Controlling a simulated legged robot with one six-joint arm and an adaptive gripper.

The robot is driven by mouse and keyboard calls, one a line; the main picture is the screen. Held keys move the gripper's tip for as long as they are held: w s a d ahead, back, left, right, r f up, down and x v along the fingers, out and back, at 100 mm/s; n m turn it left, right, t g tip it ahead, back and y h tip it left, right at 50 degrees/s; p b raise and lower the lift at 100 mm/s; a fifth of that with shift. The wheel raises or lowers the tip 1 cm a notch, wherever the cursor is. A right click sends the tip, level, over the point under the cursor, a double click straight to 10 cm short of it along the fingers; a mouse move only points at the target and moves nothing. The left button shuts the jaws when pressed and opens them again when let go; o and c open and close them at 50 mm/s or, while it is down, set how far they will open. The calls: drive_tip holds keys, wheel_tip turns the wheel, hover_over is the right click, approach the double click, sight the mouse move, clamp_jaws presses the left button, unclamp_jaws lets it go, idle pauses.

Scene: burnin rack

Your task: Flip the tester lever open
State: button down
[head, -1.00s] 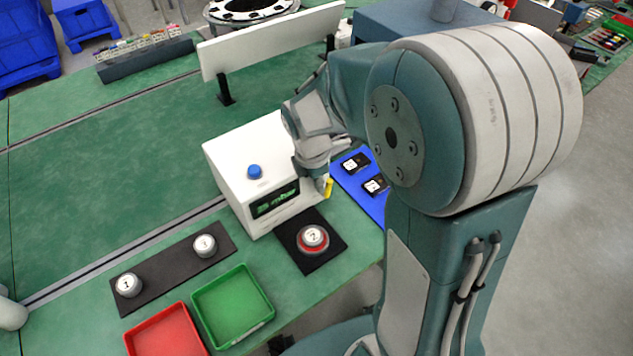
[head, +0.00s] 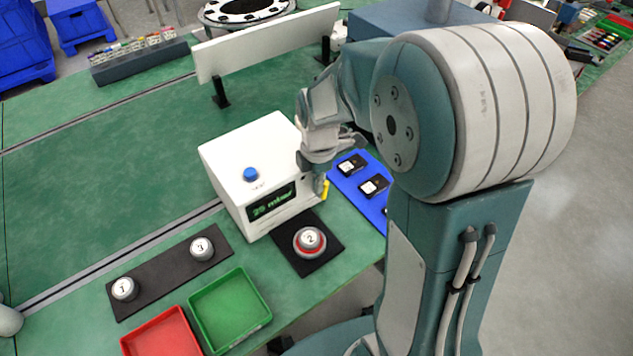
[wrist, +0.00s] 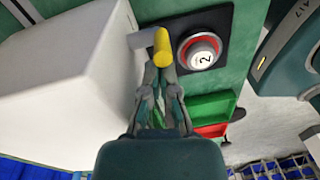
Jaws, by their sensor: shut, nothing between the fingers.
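The tester is a white box (head: 225,165) with a blue button on top and a green-lit display on its front. Its lever (wrist: 143,38) is a short grey arm at the box's side, ending in a yellow tip (wrist: 162,48). The yellow tip also shows in the head view (head: 325,189), low at the box's right front corner. My gripper (wrist: 160,72) is shut and empty, its fingertips right at the yellow tip; I cannot tell whether they touch. In the head view my gripper (head: 318,184) is beside the box's right side, partly hidden.
A can marked 2 (head: 309,240) sits on a black pad before the tester. Cans 1 (head: 124,289) and 3 (head: 201,249) stand on a dark strip at left. Green (head: 265,312) and red (head: 160,325) trays lie in front. A blue panel (head: 343,182) lies right of the tester.

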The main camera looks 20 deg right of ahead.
drive_tip(key=shift+w+d+y, duration=0.1)
drive_tip(key=shift+d+y, duration=0.2)
drive_tip(key=shift+y, duration=0.2)
drive_tip(key=shift+w+d+f+g+y, duration=0.3)
drive_tip(key=shift+d+f+g+y, duration=0.2)
drive_tip(key=shift+d+y, duration=0.6)
drive_tip(key=shift+w+d+f+g+y, duration=0.25)
drive_tip(key=shift+d+f+g+y, duration=0.35)
drive_tip(key=shift+y, duration=0.85)
drive_tip(key=shift+w+d+f+g+y, duration=0.3)
drive_tip(key=shift+d+f+g+y, duration=0.15)
drive_tip(key=shift+d+y, duration=0.65)
drive_tip(key=shift+s+a+f, duration=0.1)
drive_tip(key=shift+s+f, duration=0.05)
drive_tip(key=shift+f, duration=0.05)
wheel_tip(320, 180, up, 10)
drive_tip(key=shift+w+r, duration=0.2)
drive_tip(key=shift+a, duration=0.1)
